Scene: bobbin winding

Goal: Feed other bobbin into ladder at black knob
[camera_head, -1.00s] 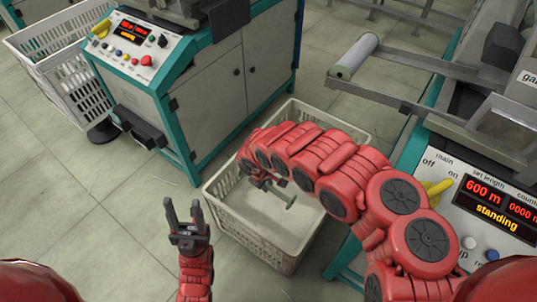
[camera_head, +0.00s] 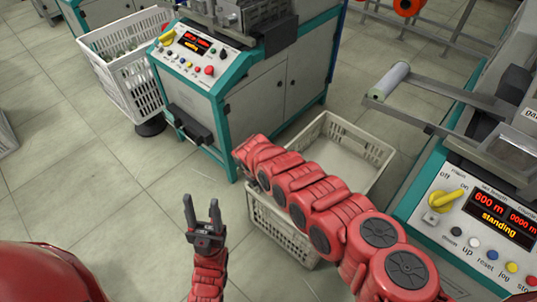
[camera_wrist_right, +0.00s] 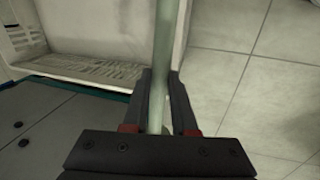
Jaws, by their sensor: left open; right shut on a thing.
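My right gripper (camera_wrist_right: 160,100) is shut on a pale green rod-like bobbin (camera_wrist_right: 164,40), which stands lengthwise between the fingers in the right wrist view. In the head view my right arm hides this gripper and the bobbin. Another pale roll (camera_head: 390,80) lies across the ends of grey rails (camera_head: 420,125) on the right machine. My left gripper (camera_head: 202,218) is open and empty, above the floor. A small black knob (camera_head: 223,53) is on the left machine's panel; I cannot tell whether it is the task's knob.
A cream crate (camera_head: 375,152) stands on the floor between the machines, partly behind my right arm. The left machine (camera_head: 265,100) has a teal frame. A white basket (camera_head: 145,85) stands left of it. The right machine's panel (camera_head: 480,215) reads "standing".

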